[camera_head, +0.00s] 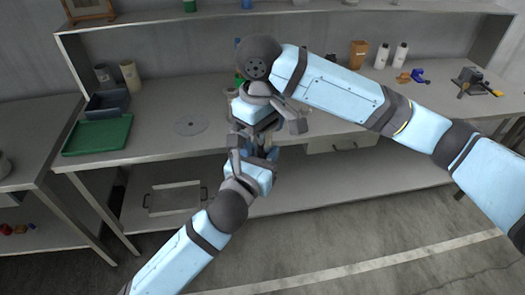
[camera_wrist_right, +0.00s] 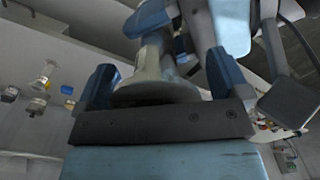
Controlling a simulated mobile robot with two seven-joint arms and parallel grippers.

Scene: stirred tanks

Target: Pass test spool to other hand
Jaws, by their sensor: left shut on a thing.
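The test spool (camera_wrist_right: 155,88) is a grey piece with a round flange and a narrower neck, seen in the right wrist view. My left gripper (camera_head: 254,153) reaches up from the lower left in the head view and is shut on the spool. My right gripper (camera_head: 256,132) comes in from the right, just above the left one. In the right wrist view its two blue fingers (camera_wrist_right: 165,85) stand wide apart, one on each side of the spool's flange, and look open. In the head view the spool is mostly hidden between the two grippers.
Behind the grippers runs a grey workbench (camera_head: 160,140) with a green tray (camera_head: 98,135), a dark bin (camera_head: 108,104) and a flat disc (camera_head: 191,124). White bottles (camera_head: 400,55) and a brown container (camera_head: 357,54) stand at the back right. The floor in front is clear.

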